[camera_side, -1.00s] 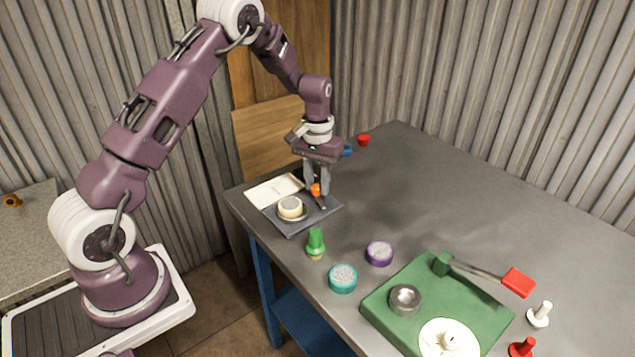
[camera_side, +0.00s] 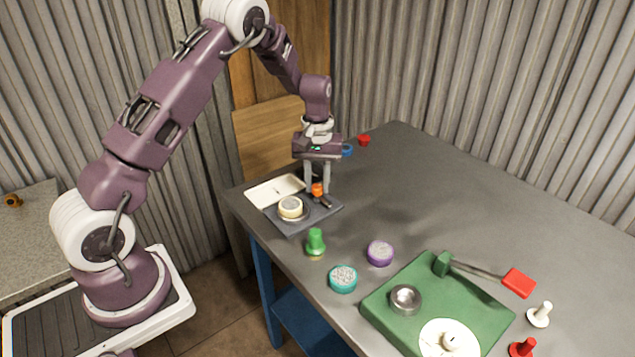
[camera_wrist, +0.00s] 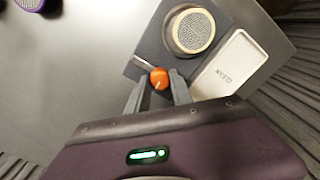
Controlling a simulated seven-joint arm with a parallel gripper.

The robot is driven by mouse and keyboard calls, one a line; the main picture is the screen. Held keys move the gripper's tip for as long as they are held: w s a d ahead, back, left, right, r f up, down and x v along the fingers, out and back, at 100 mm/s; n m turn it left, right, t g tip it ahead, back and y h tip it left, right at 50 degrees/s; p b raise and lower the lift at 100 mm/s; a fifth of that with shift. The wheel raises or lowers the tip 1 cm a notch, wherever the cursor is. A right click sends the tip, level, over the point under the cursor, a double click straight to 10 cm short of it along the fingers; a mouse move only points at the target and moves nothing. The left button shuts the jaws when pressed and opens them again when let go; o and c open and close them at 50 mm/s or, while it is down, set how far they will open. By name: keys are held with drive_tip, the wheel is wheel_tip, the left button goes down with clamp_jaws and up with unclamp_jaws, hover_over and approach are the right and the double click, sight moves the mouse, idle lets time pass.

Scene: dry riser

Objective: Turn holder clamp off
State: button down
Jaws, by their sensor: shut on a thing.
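The holder is a dark grey plate (camera_side: 289,228) at the table's near left corner, with a round cream-rimmed piece (camera_side: 290,207) seated on it. An orange knob (camera_side: 317,189) with a dark bar beside it is at the plate's right edge. In the wrist view the knob (camera_wrist: 159,78) has a small white mark, and the bar (camera_wrist: 143,63) reaches to its upper left. My gripper (camera_side: 318,188) points down with its fingers on either side of the knob, shut on it. In the wrist view the round piece (camera_wrist: 193,31) has a speckled grey face.
A white tray marked CLEAN (camera_wrist: 229,64) adjoins the plate. Green (camera_side: 315,242), teal (camera_side: 343,279) and purple (camera_side: 380,253) pieces stand nearby. A green board (camera_side: 390,318) with a red-handled lever (camera_side: 518,283) is at front right. The table's back middle is clear.

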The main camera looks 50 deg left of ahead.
sight(317, 186)
drive_tip(key=c, duration=1.1)
unclamp_jaws()
wheel_tip(317, 186, up, 7)
drive_tip(key=shift+r, duration=0.1)
drive_tip(key=s+d+r+m+t, duration=0.1)
drive_tip(key=s+d+r+m, duration=0.1)
drive_tip(key=s+d+r, duration=0.45)
drive_tip(key=s+d+r+m+t, duration=0.2)
drive_tip(key=s+d+r, duration=0.15)
drive_tip(key=r, duration=0.55)
drive_tip(key=s+d+m+t, duration=0.1)
drive_tip(key=s, duration=0.5)
drive_tip(key=s+d+m, duration=0.2)
drive_tip(key=s, duration=0.5)
drive_tip(key=s+d+r+m+t, duration=0.1)
drive_tip(key=s+m, duration=0.1)
drive_tip(key=s, duration=0.5)
drive_tip(key=shift+d+t, duration=0.3)
drive_tip(key=shift+d, duration=0.05)
